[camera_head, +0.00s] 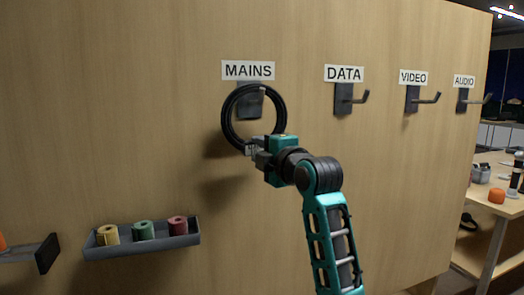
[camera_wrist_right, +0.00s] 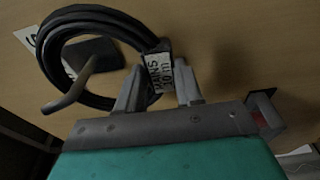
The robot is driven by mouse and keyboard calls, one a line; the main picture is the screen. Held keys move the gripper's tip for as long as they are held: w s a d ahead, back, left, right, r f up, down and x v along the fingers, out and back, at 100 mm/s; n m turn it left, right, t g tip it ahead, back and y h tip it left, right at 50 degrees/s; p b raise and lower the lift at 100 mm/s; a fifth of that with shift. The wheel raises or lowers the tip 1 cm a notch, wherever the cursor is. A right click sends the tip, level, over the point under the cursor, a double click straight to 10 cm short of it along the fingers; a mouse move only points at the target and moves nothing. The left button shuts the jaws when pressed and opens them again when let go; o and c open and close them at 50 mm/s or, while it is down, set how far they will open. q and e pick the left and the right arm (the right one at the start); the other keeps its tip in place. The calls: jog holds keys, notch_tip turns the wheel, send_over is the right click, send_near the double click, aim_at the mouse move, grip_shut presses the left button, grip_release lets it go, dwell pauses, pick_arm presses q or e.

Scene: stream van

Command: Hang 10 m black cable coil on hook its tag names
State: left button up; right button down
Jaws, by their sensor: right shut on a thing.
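The black cable coil (camera_head: 228,105) is in front of the MAINS hook (camera_head: 250,104) on the wooden wall. In the right wrist view the coil (camera_wrist_right: 47,62) surrounds the hook's plate, and the hook's prong (camera_wrist_right: 75,90) crosses in front of the coil's lower left side, so it appears to pass through the ring. A white tag (camera_wrist_right: 158,75) on the coil reads MAINS and 10 m, upside down. My right gripper (camera_head: 254,148) is shut on the coil at its lower edge by the tag; its fingers (camera_wrist_right: 160,92) flank the tag. My left gripper is out of view.
The DATA hook (camera_head: 346,98), VIDEO hook (camera_head: 413,99) and AUDIO hook (camera_head: 464,100) are empty to the right. A grey tray (camera_head: 150,243) with tape rolls is fixed low on the left. A workbench (camera_head: 497,205) stands at far right.

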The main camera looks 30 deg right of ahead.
jog(key=c, duration=0.6)
grip_release()
jog(key=shift+c, duration=0.2)
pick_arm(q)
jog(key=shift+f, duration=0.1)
